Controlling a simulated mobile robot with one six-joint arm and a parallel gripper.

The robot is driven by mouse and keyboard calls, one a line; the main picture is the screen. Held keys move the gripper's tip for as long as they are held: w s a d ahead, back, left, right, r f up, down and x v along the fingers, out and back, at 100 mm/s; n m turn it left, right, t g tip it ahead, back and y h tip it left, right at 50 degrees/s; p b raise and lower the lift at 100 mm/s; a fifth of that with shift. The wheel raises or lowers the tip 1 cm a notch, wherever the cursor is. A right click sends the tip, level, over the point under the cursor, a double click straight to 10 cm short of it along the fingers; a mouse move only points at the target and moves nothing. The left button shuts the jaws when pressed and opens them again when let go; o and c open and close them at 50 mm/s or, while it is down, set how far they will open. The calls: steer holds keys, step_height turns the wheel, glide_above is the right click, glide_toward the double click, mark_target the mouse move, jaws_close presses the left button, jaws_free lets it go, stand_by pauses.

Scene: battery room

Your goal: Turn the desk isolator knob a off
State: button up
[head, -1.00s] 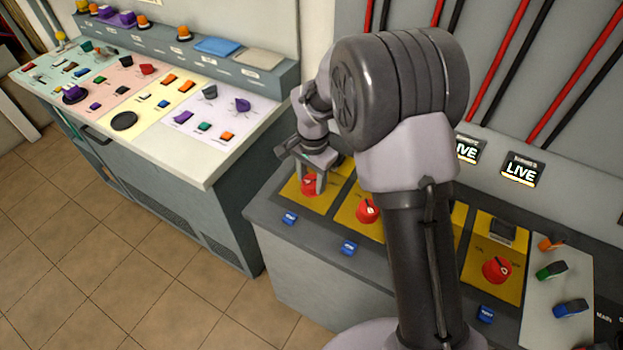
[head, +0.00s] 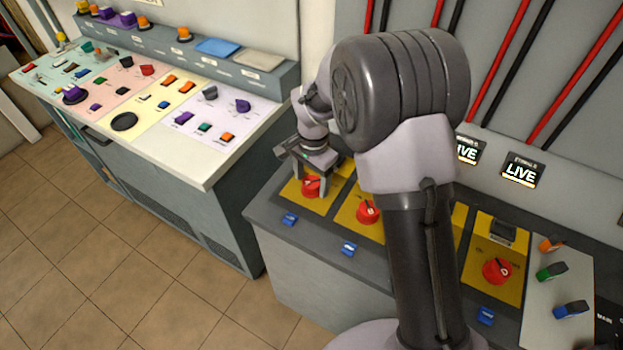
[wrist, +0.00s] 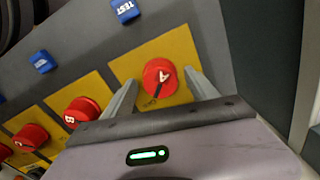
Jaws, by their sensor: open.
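In the head view, knob A (head: 311,186) sits between the fingers of my gripper (head: 313,180). In the wrist view, my gripper (wrist: 160,92) is open, with one finger on each side of the knob. A gap shows between the left finger and the knob; whether the right finger touches it I cannot tell. The lettering around the knob is too small to read fully.
Knob B (wrist: 82,113) and another red knob (wrist: 30,138) stand beside it, with blue TEST buttons (wrist: 125,10) in front. A red knob (head: 497,270) is at the right. LIVE signs (head: 522,170) are on the wall. A control console (head: 185,150) stands left.

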mark_target(313, 183)
step_height(313, 183, up, 17)
steer(key=p, duration=0.6)
steer(key=shift+s+d+r, duration=0.15)
steer(key=shift+s+d, duration=0.05)
